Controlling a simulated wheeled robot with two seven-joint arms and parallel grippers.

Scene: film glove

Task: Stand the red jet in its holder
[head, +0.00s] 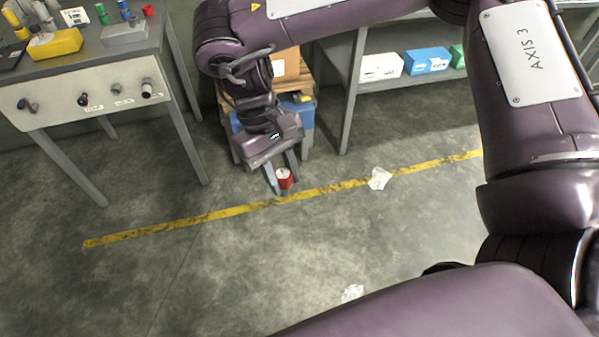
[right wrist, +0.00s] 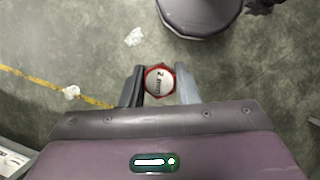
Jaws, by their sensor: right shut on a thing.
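The red jet (head: 284,179) is between the fingertips of my right gripper (head: 283,185), which is shut on it. They show over the floor near the yellow line. In the right wrist view the jet (right wrist: 159,81) shows its round white end with a printed mark and red rim, between the fingertips (right wrist: 160,72). Its lower part is hidden. My left gripper is not in view.
The workbench (head: 95,92) also bears a yellow bin (head: 54,43) and a small red piece (head: 148,10). A shelf (head: 420,78) with white and blue boxes stands at the back right. Crumpled paper (head: 379,178) lies on the open floor.

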